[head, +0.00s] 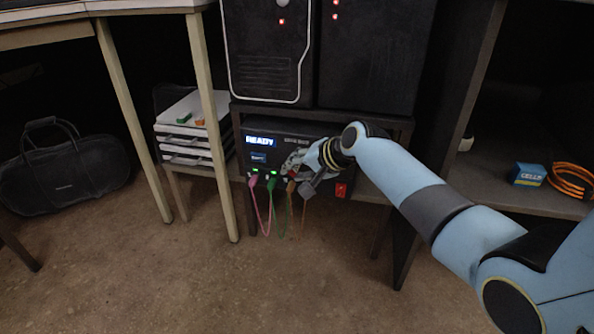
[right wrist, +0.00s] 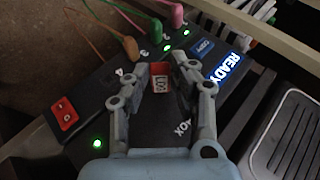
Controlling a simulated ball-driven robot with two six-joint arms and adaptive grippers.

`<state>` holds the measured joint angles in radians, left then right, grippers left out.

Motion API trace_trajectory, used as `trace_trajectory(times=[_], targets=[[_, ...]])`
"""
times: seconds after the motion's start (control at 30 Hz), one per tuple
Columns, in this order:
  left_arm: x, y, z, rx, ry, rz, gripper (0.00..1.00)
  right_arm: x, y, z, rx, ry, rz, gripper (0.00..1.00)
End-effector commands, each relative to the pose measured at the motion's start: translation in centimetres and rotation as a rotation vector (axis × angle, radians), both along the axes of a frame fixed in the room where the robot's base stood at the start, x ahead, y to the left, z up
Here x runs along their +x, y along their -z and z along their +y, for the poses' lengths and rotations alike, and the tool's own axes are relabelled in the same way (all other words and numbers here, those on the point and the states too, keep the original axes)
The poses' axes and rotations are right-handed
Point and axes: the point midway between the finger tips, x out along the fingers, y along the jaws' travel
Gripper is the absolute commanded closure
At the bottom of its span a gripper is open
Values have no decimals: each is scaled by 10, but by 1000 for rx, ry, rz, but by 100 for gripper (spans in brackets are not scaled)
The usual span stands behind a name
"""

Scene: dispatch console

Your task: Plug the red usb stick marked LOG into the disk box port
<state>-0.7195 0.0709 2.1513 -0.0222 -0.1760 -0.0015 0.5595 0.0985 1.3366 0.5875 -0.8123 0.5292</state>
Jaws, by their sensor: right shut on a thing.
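The red usb stick (right wrist: 159,82), with a white label that reads LOG, is between the fingertips of my right gripper (right wrist: 160,73) in the right wrist view. The right gripper is shut on it. In the head view my right gripper (head: 297,168) is at the front of the disk box, and the stick is not clear there. The disk box (head: 255,170) is dark, with a display reading READY. The stick's far end is close to the box front; I cannot tell whether it touches or enters a port. My left gripper is out of view.
Pink (right wrist: 172,12), green (right wrist: 159,32) and orange (right wrist: 131,47) cables are plugged in beside the gripper. A red switch (right wrist: 67,115) is on the box front. A paper tray stack (head: 190,150) stands at left; black towers (head: 375,60) stand above.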

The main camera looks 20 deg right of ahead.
Motion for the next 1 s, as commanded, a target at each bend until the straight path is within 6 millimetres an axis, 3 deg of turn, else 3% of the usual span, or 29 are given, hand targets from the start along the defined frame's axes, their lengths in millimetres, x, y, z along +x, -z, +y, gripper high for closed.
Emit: trace_trajectory(times=[1.0], targets=[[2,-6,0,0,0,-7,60,0,0,0,0,0,0,95]])
